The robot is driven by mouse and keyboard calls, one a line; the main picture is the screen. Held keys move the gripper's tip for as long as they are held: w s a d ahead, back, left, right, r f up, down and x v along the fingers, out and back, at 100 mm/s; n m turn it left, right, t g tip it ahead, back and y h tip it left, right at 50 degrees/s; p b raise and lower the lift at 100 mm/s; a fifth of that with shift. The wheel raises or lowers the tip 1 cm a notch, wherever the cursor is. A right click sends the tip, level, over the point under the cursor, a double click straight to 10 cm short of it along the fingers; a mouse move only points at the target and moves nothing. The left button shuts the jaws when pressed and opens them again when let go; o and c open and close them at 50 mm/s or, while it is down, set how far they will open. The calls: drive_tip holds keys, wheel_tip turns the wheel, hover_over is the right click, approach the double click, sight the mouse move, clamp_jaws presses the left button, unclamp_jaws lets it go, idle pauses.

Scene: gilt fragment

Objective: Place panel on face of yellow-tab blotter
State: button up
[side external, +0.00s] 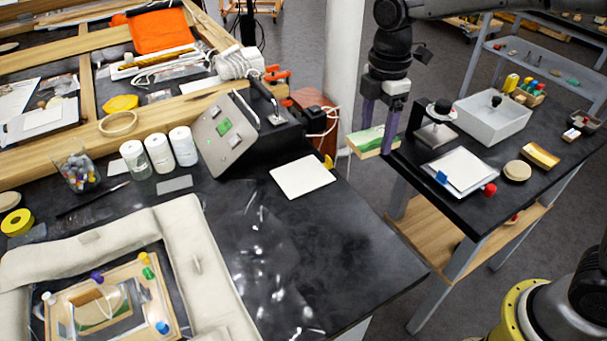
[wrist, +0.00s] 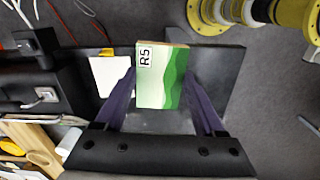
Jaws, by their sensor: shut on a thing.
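The panel (side external: 370,143) has a green and white face and a wooden edge; the wrist view shows it (wrist: 162,85) with a mark like "R5". My gripper (side external: 377,136) has purple fingers shut on the panel's opposite sides. It holds the panel, face up, in the air by the gap between the dark bench and the side cart. The yellow-tab blotter (side external: 302,178) is a bare white square lying on the bench, left of and apart from the panel. In the wrist view, the blotter (wrist: 108,78) is left of the panel and partly hidden by a finger.
A white pad with a blue tab (side external: 466,170) lies on the cart, beside a red knob (side external: 490,189). A white tray (side external: 493,118) stands farther back on the cart.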

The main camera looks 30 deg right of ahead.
sight(360, 145)
drive_tip(key=a, duration=0.1)
drive_tip(key=a+f, duration=0.1)
drive_tip(key=a+n, duration=0.1)
drive_tip(key=shift+s+a+f, duration=0.15)
drive_tip(key=shift+f, duration=0.1)
drive_tip(key=shift+a+f, duration=0.2)
drive_tip(key=shift+a, duration=0.15)
drive_tip(key=w+a+f, duration=0.1)
drive_tip(key=w+f, duration=0.1)
drive_tip(key=w, duration=0.2)
drive_tip(key=w+a+f, duration=0.1)
drive_tip(key=w+f, duration=0.2)
drive_tip(key=w+a+f, duration=0.2)
drive_tip(key=w+f, duration=0.1)
drive_tip(key=w, duration=0.1)
drive_tip(key=shift+w, duration=0.35)
drive_tip(key=shift+w+a+f, duration=0.15)
drive_tip(key=shift+w+f, duration=0.55)
drive_tip(key=shift+f, duration=1.65)
drive_tip(key=shift+f, duration=0.15)
drive_tip(key=o, duration=1.3)
drive_tip(key=shift+o, duration=0.2)
